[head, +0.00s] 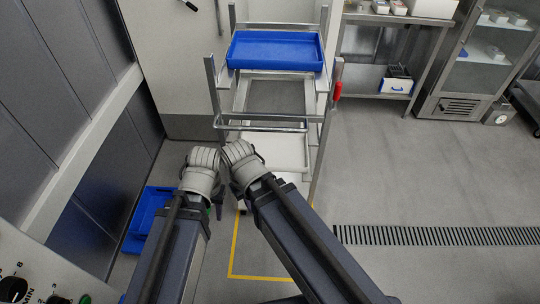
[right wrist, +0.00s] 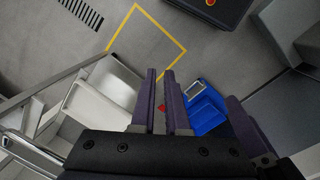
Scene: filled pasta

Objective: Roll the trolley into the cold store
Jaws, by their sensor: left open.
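The trolley (head: 276,126) stands ahead of me in the head view, a metal frame with pale shelves and a push bar towards me. A blue tray (head: 275,66) sits on its top. Its pale shelves also show at the left of the right wrist view (right wrist: 97,112). My left gripper (head: 218,208) is open below the near side of the trolley, apart from the bar. My right wrist is beside it; its fingers (right wrist: 161,72) show a narrow gap with floor between them and hold nothing. The right fingertips are hidden in the head view. I cannot tell which opening is the cold store.
A yellow line (head: 234,250) marks the floor around the trolley's near end. Blue crates (head: 148,215) lie at the left by dark panels. A drain grate (head: 440,235) crosses the floor at right. A steel table (head: 383,75) and glass-door cabinet (head: 480,60) stand back right.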

